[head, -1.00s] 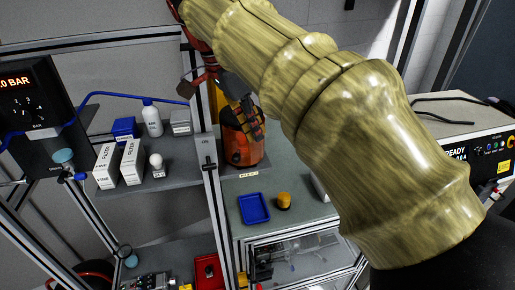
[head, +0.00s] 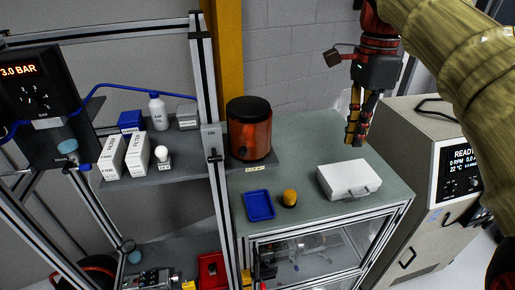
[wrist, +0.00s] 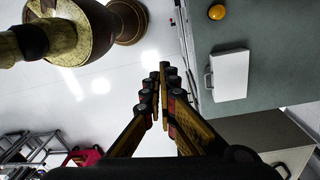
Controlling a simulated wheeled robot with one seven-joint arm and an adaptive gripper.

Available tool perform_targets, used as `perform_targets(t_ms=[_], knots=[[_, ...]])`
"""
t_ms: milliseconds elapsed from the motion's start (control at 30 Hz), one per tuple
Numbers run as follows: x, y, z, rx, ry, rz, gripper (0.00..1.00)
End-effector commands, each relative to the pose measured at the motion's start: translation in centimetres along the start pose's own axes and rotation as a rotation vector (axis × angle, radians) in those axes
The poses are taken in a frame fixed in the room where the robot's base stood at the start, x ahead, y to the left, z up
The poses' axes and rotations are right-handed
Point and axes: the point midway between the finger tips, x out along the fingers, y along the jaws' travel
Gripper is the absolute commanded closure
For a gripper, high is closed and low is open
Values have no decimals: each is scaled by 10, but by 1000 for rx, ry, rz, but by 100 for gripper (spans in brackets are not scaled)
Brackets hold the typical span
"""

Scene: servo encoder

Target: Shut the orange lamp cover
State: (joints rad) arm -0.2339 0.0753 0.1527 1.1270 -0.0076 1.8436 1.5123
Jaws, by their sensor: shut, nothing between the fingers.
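A red-orange cylinder (head: 250,140) with a dark round top (head: 249,108) stands upright at the back left of the grey-green bench. It looks like the orange lamp, and its top appears level. I cannot tell whether the cover is fully shut. A small orange dome (head: 290,197) sits on the bench in front of it and also shows in the wrist view (wrist: 217,12). My gripper (head: 355,138) points down above the right side of the bench, well right of the cylinder and touching nothing. Its fingers are together and empty, as the wrist view also shows (wrist: 160,75).
A white case with a handle (head: 348,180) lies on the bench below my gripper. A blue tray (head: 259,205) is left of the dome. A metal upright (head: 213,160) stands left of the cylinder. A cabinet with a display (head: 435,160) is at right.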

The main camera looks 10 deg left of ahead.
Motion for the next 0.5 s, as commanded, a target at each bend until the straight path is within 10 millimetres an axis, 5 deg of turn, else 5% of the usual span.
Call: perform_targets(t_ms=[100,233,500], knots=[[25,17,-10,79,-217,7,100],[36,24,4,145,-496,-21,100],[11,6,68,183,-973,-112,100]])
